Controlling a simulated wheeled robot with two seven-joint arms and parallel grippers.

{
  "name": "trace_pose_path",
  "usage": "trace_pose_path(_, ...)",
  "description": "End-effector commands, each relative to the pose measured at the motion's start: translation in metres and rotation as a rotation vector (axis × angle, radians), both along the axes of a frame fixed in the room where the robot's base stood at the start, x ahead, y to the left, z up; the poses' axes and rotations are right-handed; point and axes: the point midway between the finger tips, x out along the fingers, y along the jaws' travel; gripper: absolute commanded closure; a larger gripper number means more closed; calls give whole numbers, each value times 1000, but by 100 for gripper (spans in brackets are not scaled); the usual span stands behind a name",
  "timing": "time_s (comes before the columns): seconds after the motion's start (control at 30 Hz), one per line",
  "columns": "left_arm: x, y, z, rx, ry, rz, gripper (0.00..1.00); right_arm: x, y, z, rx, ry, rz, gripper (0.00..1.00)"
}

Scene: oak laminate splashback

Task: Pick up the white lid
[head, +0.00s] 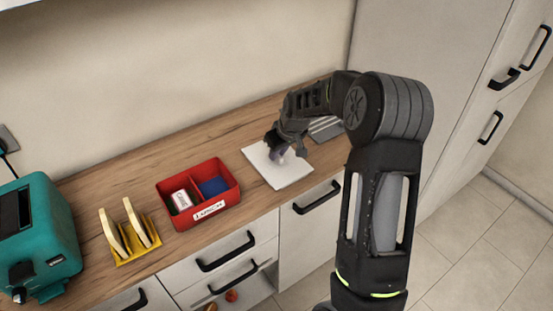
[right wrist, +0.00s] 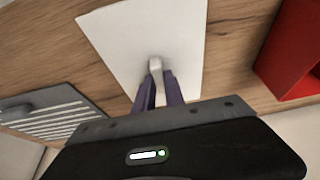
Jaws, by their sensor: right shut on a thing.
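The white lid (head: 287,177) is a flat square plate at the right part of the wooden counter, with a small pale knob in its middle. It fills the upper middle of the right wrist view (right wrist: 130,38). My right gripper (head: 283,156) reaches down over the lid from the right. In the right wrist view its two purple fingers (right wrist: 161,82) are closed on the lid's knob (right wrist: 155,63). Whether the lid rests on the counter or is slightly above it, I cannot tell. My left gripper is in neither view.
A red two-compartment box (head: 235,196) stands left of the lid, holding a white item and a blue one. A yellow rack (head: 141,252) with bread slices and a teal toaster (head: 50,240) stand further left. A grey ribbed thing (head: 327,129) lies behind the right gripper.

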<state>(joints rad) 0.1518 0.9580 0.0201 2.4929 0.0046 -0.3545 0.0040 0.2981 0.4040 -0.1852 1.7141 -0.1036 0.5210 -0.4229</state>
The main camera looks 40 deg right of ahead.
Motion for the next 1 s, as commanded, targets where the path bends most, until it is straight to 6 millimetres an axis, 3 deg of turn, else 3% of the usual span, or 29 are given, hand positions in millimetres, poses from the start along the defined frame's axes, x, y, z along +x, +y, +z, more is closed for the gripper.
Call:
trace_pose_path(0.57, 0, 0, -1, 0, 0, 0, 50, 0, 0, 2, 0, -1, 0, 100)
trace_pose_path(0.77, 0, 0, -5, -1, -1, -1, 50, 1, 0, 24, -2, -5, -1, 100)
trace_pose_path(1.0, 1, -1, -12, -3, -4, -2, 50, 1, 0, 71, -2, -5, -1, 100)
